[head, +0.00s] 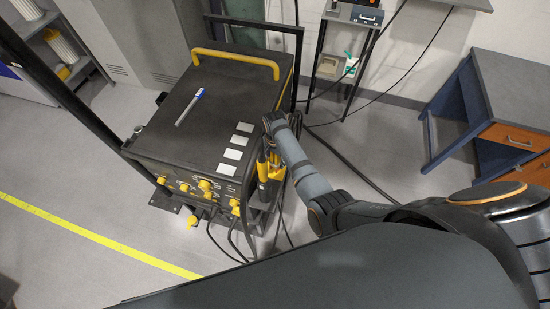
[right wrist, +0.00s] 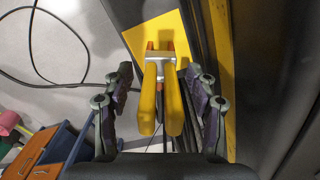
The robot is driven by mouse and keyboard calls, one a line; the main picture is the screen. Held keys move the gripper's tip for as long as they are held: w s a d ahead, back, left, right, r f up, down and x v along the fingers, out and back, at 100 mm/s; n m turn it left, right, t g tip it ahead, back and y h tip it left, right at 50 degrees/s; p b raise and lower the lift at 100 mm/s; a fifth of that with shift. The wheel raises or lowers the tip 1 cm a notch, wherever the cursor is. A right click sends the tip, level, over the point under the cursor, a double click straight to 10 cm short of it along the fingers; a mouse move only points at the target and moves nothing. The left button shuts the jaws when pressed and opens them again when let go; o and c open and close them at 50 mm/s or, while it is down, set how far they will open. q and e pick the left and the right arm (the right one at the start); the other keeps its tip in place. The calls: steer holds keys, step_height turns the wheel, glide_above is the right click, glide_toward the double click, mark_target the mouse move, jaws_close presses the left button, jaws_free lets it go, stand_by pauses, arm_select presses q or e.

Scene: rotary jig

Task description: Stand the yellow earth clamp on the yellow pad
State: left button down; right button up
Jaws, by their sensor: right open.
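The yellow earth clamp (right wrist: 161,85) has two yellow handles, a grey pivot and orange jaw tips. In the right wrist view its handles point toward my palm and its jaws lie over the yellow pad (right wrist: 140,38). I cannot tell for sure whether the jaw tips touch the pad. My right gripper (right wrist: 158,95) is open, with one finger on each side of the handles and a visible gap to both. In the head view the right gripper (head: 268,152) is low beside the black machine's right side, partly hiding the clamp (head: 263,172). My left gripper is not in view.
The black machine (head: 205,110) with a yellow handle bar stands close to my right gripper; a pen (head: 190,106) and white labels are on its top. Cables (head: 345,165) run over the floor. A blue-framed workbench (head: 500,110) stands at right.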

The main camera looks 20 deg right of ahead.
step_height(320, 180, up, 5)
steer(key=p, duration=0.3)
steer(key=shift+w, duration=0.1)
step_height(320, 180, up, 6)
steer(key=shift+r, duration=0.15)
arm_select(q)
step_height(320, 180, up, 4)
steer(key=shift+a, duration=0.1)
